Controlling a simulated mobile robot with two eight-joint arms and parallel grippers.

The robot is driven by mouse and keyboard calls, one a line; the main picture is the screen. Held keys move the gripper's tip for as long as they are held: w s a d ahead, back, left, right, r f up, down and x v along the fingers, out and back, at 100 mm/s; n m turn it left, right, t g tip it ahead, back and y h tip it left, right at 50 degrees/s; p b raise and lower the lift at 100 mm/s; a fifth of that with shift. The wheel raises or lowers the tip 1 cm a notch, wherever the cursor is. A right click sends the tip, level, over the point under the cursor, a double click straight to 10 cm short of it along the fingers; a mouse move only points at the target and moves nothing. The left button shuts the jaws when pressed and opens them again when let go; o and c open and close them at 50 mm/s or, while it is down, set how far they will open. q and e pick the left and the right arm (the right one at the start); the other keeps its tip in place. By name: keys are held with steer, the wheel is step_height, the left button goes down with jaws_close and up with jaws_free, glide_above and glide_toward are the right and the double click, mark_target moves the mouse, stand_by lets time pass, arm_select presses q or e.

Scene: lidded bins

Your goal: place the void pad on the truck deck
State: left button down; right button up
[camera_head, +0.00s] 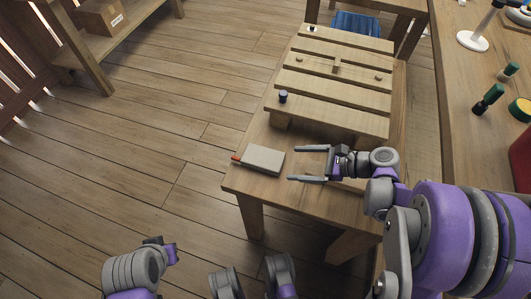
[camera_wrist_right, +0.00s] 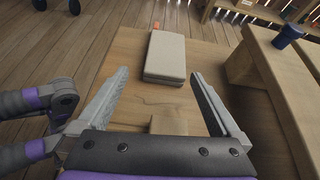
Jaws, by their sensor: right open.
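The void pad (camera_head: 263,160) is a flat grey block with a small red-orange tab at its left end. It lies near the left front corner of the low wooden table. The truck deck (camera_head: 335,83) is a raised platform of wooden slats on the same table, behind the pad. My right gripper (camera_head: 294,163) is open and empty, its fingers pointing left at the pad with a small gap. In the right wrist view the pad (camera_wrist_right: 165,55) lies ahead, between the lines of the open fingers (camera_wrist_right: 159,73).
Dark blue pegs (camera_head: 283,97) and small wooden pieces (camera_head: 337,64) stand on the deck. A workbench (camera_head: 455,75) with green-handled tools (camera_head: 487,100) runs along the right. A cardboard box (camera_head: 100,17) sits on a shelf at upper left. The floor left of the table is clear.

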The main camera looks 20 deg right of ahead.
mark_target(267, 158)
steer(key=shift+w+d+f+m, duration=0.3)
steer(key=shift+d+f+m, duration=0.1)
steer(key=shift+d, duration=0.05)
steer(key=shift+w+a+f+t+b, duration=0.15)
steer(key=shift+w+a+t+b, duration=0.1)
steer(key=shift+t+b, duration=0.05)
steer(key=x, duration=0.4)
steer(key=shift+s+a+r+b, duration=0.1)
steer(key=shift+r+b, duration=0.1)
steer(key=shift+b, duration=0.15)
steer(key=shift+b+x, duration=0.7)
steer(key=shift+x, duration=2.2)
